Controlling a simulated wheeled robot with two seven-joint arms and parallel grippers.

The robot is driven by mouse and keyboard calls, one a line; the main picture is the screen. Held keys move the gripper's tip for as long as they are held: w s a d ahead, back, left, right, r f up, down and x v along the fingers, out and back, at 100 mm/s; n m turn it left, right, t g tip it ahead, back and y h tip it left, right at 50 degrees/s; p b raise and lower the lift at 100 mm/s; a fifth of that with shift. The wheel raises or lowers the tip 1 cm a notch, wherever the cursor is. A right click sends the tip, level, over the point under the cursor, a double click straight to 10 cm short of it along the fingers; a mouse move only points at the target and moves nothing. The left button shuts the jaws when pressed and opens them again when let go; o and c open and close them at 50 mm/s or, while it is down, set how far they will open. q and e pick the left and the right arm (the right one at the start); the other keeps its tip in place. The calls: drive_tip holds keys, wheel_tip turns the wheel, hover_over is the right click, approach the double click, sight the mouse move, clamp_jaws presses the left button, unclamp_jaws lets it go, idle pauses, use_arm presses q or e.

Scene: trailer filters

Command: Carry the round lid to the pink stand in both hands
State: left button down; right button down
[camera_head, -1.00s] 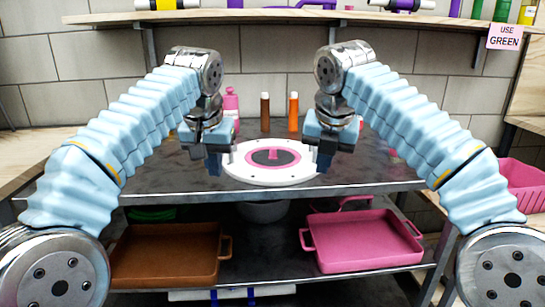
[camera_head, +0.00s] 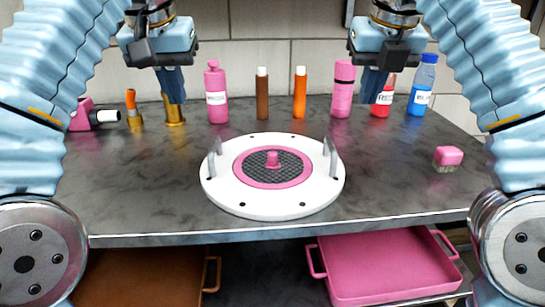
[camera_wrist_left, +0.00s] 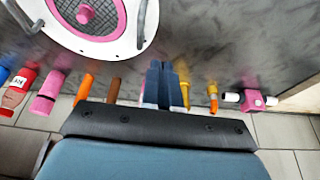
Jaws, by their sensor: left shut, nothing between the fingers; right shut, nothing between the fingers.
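The round lid (camera_head: 228,197) is a white disc with a pink ring, dark mesh and pink knob at its centre. It lies flat on the grey metal table, with an upright grey handle at its left and right edges. It also shows at the top left of the left wrist view (camera_wrist_left: 109,47). My left gripper (camera_head: 173,98) is shut and empty, above the table behind and left of the lid. My right gripper (camera_head: 374,92) is shut and empty, behind and right of it. Neither touches the lid. I cannot make out a clear pink stand.
Behind the lid stand a pink bottle (camera_head: 217,100), brown tube (camera_head: 262,98), orange tube (camera_head: 300,96), pink canister (camera_head: 342,93), red bottle (camera_head: 384,98) and blue bottle (camera_head: 420,88). A pink block (camera_head: 448,156) lies right. A brown tray (camera_head: 150,280) and pink tray (camera_head: 385,262) sit below.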

sight(205, 167)
use_arm(q)
drive_tip(key=shift+s, duration=0.1)
use_arm(e)
drive_tip(key=shift+s, duration=0.1)
